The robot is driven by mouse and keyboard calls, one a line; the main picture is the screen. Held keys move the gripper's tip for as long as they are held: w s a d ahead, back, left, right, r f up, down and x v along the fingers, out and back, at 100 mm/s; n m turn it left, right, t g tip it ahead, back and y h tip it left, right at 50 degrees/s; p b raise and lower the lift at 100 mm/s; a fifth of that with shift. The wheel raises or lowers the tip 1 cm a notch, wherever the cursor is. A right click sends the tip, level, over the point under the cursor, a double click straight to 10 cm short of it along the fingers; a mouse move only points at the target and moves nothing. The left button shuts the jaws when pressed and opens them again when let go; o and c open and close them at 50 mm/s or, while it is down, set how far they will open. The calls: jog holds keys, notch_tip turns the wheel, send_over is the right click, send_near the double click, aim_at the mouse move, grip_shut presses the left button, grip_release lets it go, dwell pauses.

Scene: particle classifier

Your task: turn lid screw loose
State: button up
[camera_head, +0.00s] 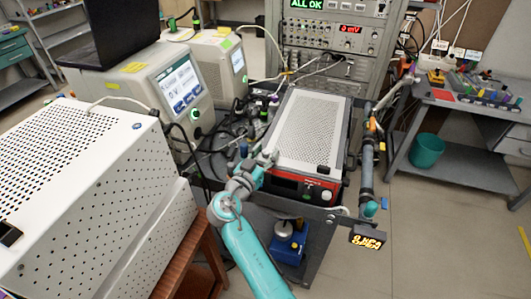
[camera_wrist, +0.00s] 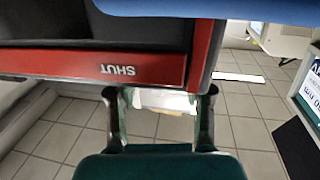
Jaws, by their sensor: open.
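A device with a white perforated lid (camera_head: 312,125) and a red front panel (camera_head: 318,192) stands on a dark cart in the head view. My gripper (camera_head: 266,160) is at its left front corner. In the wrist view, my gripper (camera_wrist: 160,95) is open, with its two fingers apart and nothing held between them. Just beyond the fingertips is a red edge (camera_wrist: 150,70) with the word SHUT upside down. A blue part (camera_wrist: 220,12) crosses the top of that view, very close. I cannot tell whether it is the lid screw. No screw is clearly visible.
A vertical dark pipe (camera_head: 367,165) stands right of the device, above a small display (camera_head: 369,238) reading OPEN. A large white perforated cabinet (camera_head: 75,190) is at left. Screened instruments (camera_head: 180,85) stand behind it. Open floor lies at right.

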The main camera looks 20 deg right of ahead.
jog(key=shift+c, duration=0.3)
grip_shut()
jog(key=shift+d+n+t+y, duration=0.15)
jog(key=shift+n+t+y, duration=0.25)
jog(key=shift+y, duration=0.1)
jog(key=shift+s+n+t+y, duration=0.1)
jog(key=shift+n+t+y, duration=0.7)
jog(key=shift+n+y, duration=0.25)
jog(key=shift+n+t+y, duration=0.65)
jog(key=shift+n+y, duration=0.4)
jog(key=shift+y, duration=0.6)
jog(key=shift+n+t+y, duration=0.65)
jog(key=shift+n+y, duration=0.35)
jog(key=shift+y, duration=0.6)
jog(key=shift+n+y, duration=0.5)
jog(key=shift+y, duration=0.3)
